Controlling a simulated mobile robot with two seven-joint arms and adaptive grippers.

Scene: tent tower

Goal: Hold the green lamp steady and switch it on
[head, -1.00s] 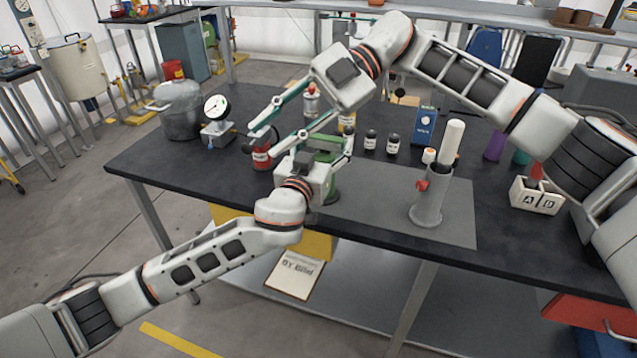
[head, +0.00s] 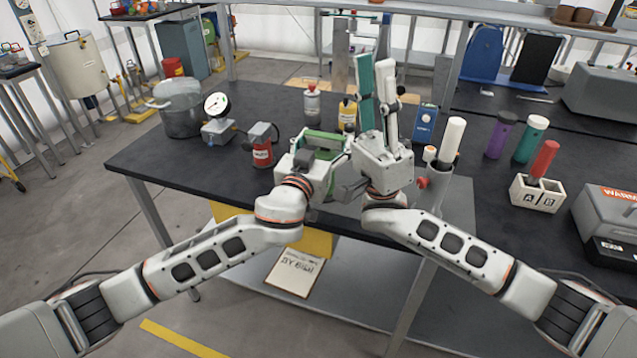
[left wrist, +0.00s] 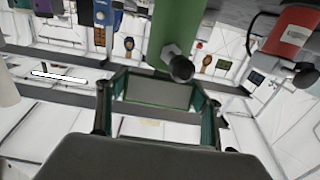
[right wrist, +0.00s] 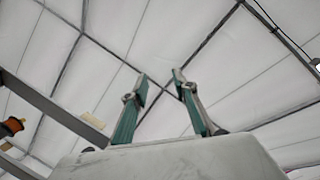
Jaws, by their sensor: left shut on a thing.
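The green lamp (left wrist: 180,32) shows in the left wrist view as an upright green cylinder with a dark round knob (left wrist: 180,68) on its near side. My left gripper (left wrist: 158,80) is shut on it. In the head view the left gripper (head: 325,152) and the right hand hide most of the lamp. My right gripper (head: 378,92) stands just right of the left one with its fingers pointing up. The right wrist view shows its fingers (right wrist: 161,84) apart, with nothing between them and the ceiling behind.
A white-topped cylinder (head: 453,138) with a red knob stands close right of my right gripper. A red can (head: 262,152), a gauge (head: 216,106) and a metal pot (head: 180,108) stand left. A blue box (head: 425,122) is behind; a white A/B holder (head: 537,196) is at right.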

